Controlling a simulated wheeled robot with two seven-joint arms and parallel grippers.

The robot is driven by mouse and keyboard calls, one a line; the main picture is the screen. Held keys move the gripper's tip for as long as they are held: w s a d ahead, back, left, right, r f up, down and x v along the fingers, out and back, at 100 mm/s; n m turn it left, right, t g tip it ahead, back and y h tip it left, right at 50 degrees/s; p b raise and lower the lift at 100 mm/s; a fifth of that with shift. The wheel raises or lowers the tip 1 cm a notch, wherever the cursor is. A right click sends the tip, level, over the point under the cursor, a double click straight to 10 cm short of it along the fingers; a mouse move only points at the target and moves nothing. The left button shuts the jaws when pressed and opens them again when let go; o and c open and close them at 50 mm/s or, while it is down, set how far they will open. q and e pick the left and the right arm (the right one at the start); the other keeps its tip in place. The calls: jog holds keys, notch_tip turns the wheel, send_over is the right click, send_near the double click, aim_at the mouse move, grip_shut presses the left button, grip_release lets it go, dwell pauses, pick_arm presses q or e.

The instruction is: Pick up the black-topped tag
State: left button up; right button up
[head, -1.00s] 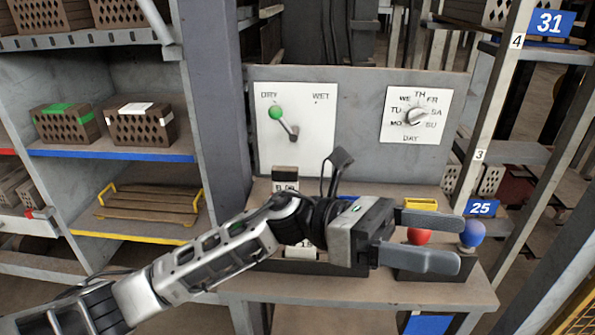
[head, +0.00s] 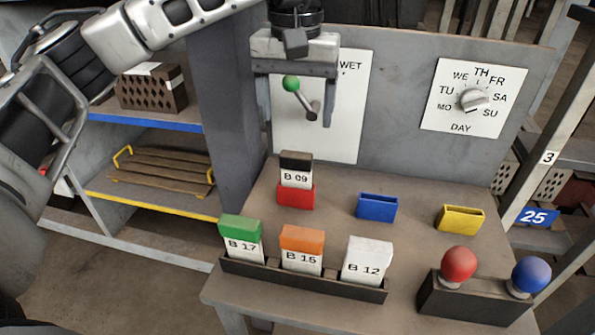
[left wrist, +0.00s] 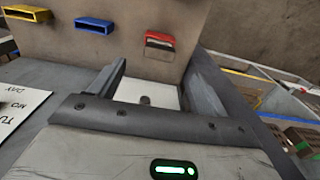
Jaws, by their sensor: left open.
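The black-topped tag (head: 296,168), marked B 09, stands upright in a small red holder (head: 296,196) on the bench. My left gripper (head: 295,118) is open and empty. In the head view it appears above the tag, in front of the grey panel, with its fingers pointing down. In the left wrist view the open fingers (left wrist: 153,80) show with the red holder (left wrist: 160,39) beyond them; the tag is hard to make out there. My right gripper is not in view.
Empty blue (head: 377,207) and yellow (head: 459,218) holders stand to the right. A dark rack (head: 330,285) in front holds green-, orange- and white-topped tags. A box with red and blue knobs (head: 470,302) is at right. The panel carries a green-knobbed lever (head: 303,97) and day dial (head: 473,99).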

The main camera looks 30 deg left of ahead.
aim_at(296, 154)
pick_arm(q)
notch_tip(296, 154, down, 5)
jog(key=shift+f, duration=0.2)
jog(key=shift+w+a+f, duration=0.1)
jog(key=shift+w+f, duration=0.05)
jog(key=shift+f, duration=1.2)
jog(key=shift+w+a+f, duration=0.1)
jog(key=shift+f, duration=1.25)
jog(key=shift+c, duration=0.3)
jog(key=c, duration=1)
